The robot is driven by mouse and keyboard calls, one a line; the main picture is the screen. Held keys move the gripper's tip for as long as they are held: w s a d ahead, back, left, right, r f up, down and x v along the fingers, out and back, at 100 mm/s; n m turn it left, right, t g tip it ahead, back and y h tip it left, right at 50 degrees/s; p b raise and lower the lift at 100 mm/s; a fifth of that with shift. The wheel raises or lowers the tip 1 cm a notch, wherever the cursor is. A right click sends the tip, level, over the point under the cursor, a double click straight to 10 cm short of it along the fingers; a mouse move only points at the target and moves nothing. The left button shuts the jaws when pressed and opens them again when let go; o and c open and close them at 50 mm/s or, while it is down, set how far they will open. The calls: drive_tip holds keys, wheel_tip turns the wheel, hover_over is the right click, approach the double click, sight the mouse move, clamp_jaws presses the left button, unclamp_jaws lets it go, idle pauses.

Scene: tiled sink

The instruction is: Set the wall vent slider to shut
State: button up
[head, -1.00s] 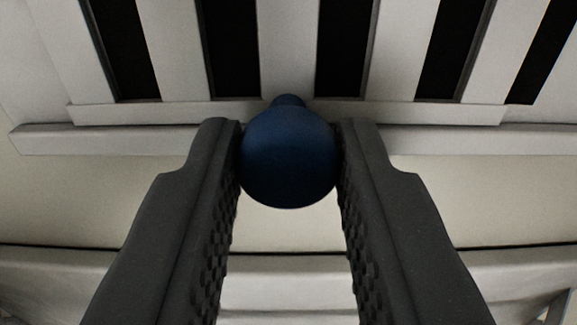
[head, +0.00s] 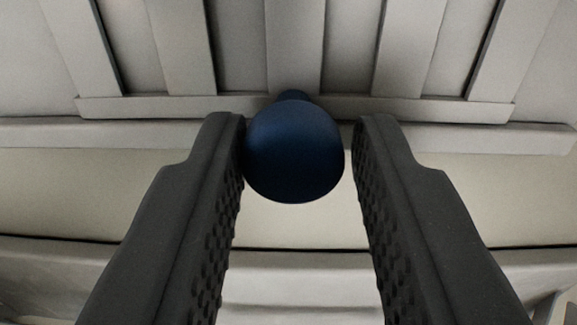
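The wall vent (head: 295,55) fills the top of the head view. Its front slats now have grey plate behind them in the gaps, with no black openings showing. A round dark blue knob (head: 294,152) sticks out from the lower bar of the vent's slider (head: 420,109). My gripper (head: 300,150) has one finger on each side of the knob. The left finger meets or nearly meets the knob's left side. A narrow gap shows between the knob and the right finger. The knob hides part of the slider bar behind it.
A light ledge (head: 90,133) runs across below the slider bar. Under it is a plain beige wall strip (head: 80,190), and a pale grey rim (head: 290,280) lies lower, partly hidden by my fingers.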

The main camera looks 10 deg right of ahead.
drive_tip(key=shift+o, duration=1.1)
drive_tip(key=shift+d, duration=0.25)
drive_tip(key=shift+a, duration=0.2)
drive_tip(key=shift+d, duration=0.1)
drive_tip(key=shift+s+a+b, duration=0.25)
drive_tip(key=shift+s+b, duration=0.15)
drive_tip(key=shift+b, duration=0.05)
drive_tip(key=s+a+b, duration=0.2)
drive_tip(key=s+b, duration=0.7)
drive_tip(key=s, duration=0.3)
drive_tip(key=shift+s, duration=0.4)
drive_tip(key=shift+f, duration=0.15)
